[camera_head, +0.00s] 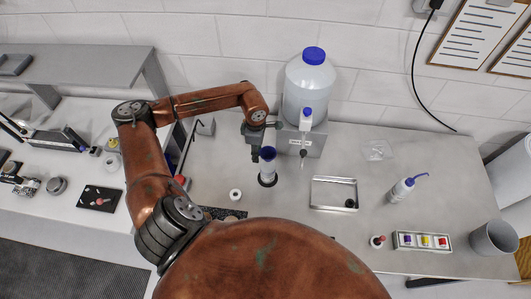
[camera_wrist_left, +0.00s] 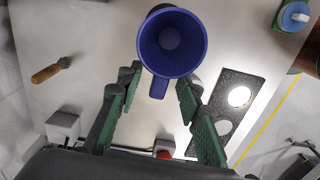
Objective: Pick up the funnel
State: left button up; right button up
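The blue funnel (camera_head: 268,154) stands upright over a dark ring-like base on the bench, left of the large bottle. In the left wrist view the funnel (camera_wrist_left: 172,42) is seen from above into its wide mouth, with a blue tab pointing toward my gripper. My left gripper (camera_head: 257,150) is just beside the funnel in the head view. In the left wrist view the left gripper (camera_wrist_left: 160,88) is open, its green-padded fingers apart, with the tab between them and no visible contact. My right gripper is not in view.
A large blue-capped bottle (camera_head: 308,92) stands on a grey stand close behind the funnel. A metal tray (camera_head: 333,206), a wash bottle (camera_head: 402,190), a vial rack (camera_head: 422,247) and a grey beaker (camera_head: 493,238) are to the right. A white ring (camera_head: 235,194) lies left of the funnel.

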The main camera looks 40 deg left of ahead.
pick_arm(q)
jog(key=shift+a+f, duration=0.1)
jog(key=shift+f, duration=0.4)
grip_shut()
jog(key=shift+r, duration=0.1)
